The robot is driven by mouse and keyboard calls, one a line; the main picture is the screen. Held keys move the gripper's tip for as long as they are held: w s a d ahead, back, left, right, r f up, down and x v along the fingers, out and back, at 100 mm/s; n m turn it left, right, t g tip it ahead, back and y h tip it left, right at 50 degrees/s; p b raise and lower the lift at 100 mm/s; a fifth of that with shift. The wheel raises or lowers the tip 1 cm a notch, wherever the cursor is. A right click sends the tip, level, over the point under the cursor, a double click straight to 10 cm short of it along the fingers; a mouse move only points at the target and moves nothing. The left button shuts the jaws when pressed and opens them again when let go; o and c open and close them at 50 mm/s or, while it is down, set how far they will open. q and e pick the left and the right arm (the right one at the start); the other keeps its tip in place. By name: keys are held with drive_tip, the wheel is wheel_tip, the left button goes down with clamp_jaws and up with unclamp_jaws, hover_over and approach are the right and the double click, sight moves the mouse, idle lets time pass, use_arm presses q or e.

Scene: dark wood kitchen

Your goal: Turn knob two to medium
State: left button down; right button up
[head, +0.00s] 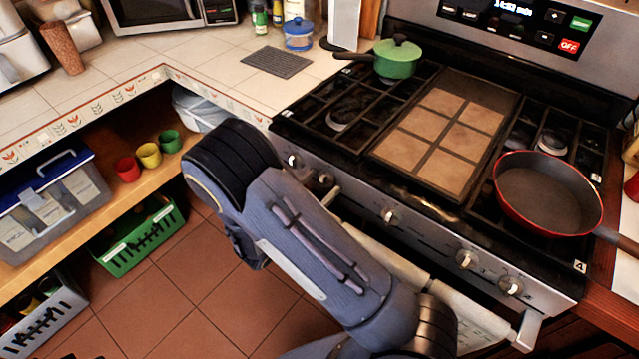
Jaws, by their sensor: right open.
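The stove's control knobs run along its steel front panel. The leftmost knob (291,160) is in clear view, and the second knob from the left (325,178) shows just past the edge of my right arm. I cannot read its setting or a number on it. My right gripper (318,187) is open beside the second knob and mostly hidden by my own arm; I cannot tell whether it touches the knob. Further right are a middle knob (390,216) and two more knobs (467,259). My left gripper is out of view.
A green lidded pot (397,58) stands on the back left burner. A red pan (548,192) sits at the right, its handle past the stove edge. The oven handle (430,272) runs below the knobs. Open shelves with bins and cups (149,154) are at the left.

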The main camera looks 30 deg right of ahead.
drive_tip(key=shift+w+d, duration=0.15)
drive_tip(key=shift+d, duration=0.25)
drive_tip(key=c, duration=1)
drive_tip(key=shift+o, duration=0.2)
drive_tip(key=shift+r+n+p, duration=0.15)
drive_tip(key=shift+n+p, duration=1.3)
drive_tip(key=shift+n, duration=0.35)
drive_tip(key=n+p, duration=0.2)
drive_tip(key=n, duration=0.2)
drive_tip(key=shift+n+p, duration=0.3)
drive_tip(key=n+p, duration=0.2)
drive_tip(key=n, duration=0.2)
drive_tip(key=n+p, duration=0.1)
drive_tip(key=n, duration=0.4)
drive_tip(key=shift+f+p, duration=0.2)
drive_tip(key=shift+p, duration=0.1)
drive_tip(key=shift+n, duration=0.3)
